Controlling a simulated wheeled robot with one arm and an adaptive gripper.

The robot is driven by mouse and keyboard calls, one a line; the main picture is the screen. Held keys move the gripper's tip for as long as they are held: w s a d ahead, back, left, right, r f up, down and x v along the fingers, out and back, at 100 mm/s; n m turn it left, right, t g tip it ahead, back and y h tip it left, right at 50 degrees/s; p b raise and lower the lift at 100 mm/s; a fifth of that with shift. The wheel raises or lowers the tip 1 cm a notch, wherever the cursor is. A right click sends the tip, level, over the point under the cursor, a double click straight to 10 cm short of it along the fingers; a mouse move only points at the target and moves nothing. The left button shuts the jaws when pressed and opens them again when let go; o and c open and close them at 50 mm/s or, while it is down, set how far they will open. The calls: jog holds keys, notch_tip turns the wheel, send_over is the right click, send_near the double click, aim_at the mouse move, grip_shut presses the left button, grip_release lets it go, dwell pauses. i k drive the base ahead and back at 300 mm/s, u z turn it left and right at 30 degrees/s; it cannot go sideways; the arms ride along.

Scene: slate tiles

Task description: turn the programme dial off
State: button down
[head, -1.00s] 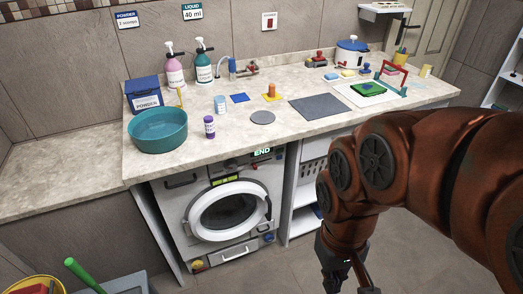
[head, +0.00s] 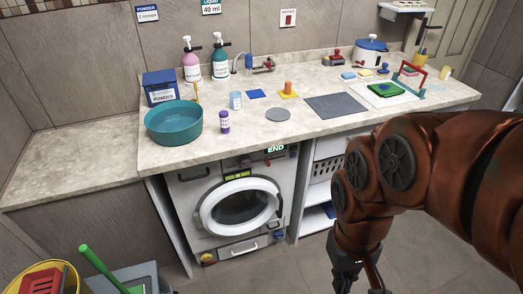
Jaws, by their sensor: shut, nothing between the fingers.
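The white washing machine (head: 184,215) stands under the counter, its round door (head: 204,219) looking closed. Its display (head: 276,149) shows END in green. The control panel (head: 215,165) runs along its top, under the counter edge. The programme dial is too small to make out for certain, so its setting cannot be read. My gripper (head: 360,288) hangs at the bottom edge, right of the machine and apart from it. It is shut and empty, with its tips partly cut off by the frame.
The counter (head: 255,140) above holds a teal basin (head: 173,125), pump bottles and a grey mat (head: 336,105). Open shelves (head: 318,218) stand right of the machine. A yellow bucket (head: 20,285) and a grey bin are at lower left. The floor before the machine looks clear.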

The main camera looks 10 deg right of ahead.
aim_at(244, 160)
jog(key=z, duration=0.05)
jog(key=k, duration=1.1)
jog(key=u, duration=1.1)
jog(key=i, duration=1.3)
jog(key=z, duration=0.5)
